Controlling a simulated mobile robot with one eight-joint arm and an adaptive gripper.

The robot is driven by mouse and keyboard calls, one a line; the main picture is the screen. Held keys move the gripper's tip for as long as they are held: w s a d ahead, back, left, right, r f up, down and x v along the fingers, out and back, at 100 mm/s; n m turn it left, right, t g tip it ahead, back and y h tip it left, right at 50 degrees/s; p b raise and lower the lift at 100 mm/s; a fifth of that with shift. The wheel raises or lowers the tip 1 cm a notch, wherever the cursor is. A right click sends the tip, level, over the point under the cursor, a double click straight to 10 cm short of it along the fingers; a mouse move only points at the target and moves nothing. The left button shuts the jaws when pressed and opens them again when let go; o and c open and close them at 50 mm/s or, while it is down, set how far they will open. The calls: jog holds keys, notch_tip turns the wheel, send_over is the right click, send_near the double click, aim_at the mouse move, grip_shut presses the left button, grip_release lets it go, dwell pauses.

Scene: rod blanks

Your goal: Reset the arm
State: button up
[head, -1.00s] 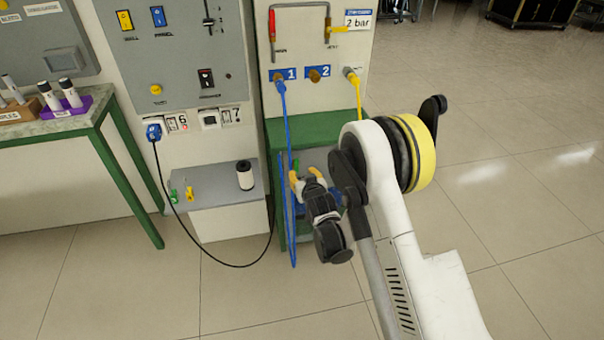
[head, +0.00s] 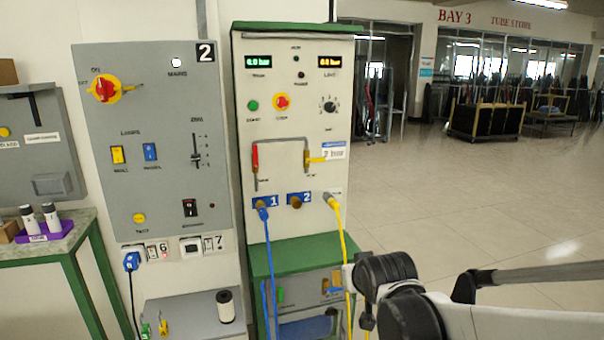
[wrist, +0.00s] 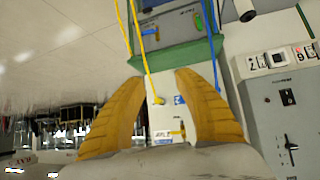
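My gripper (wrist: 162,77) shows in the wrist view with its two ribbed yellow fingers spread apart. Only background shows between them, so it is open and empty. The wrist view is upside down and faces the white test panel and green bench from a distance. In the head view, my folded arm is at the lower right, beside the green bench (head: 300,252); I cannot make out the fingers there.
The white panel (head: 300,110) has blue (head: 268,270) and yellow (head: 344,265) hoses hanging in front. Left of it are a grey panel (head: 150,190) and a shelf with a white-and-black cylinder (head: 226,306). Open floor (head: 470,210) lies to the right.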

jog(key=s+d+g, duration=0.1)
jog(key=s+d, duration=0.3)
jog(key=s, duration=0.8)
jog(key=s+d+m+g, duration=0.1)
jog(key=s+d+g, duration=0.1)
jog(key=s, duration=1.1)
jog(key=shift+d+h, duration=0.4)
jog(key=shift+d, duration=0.45)
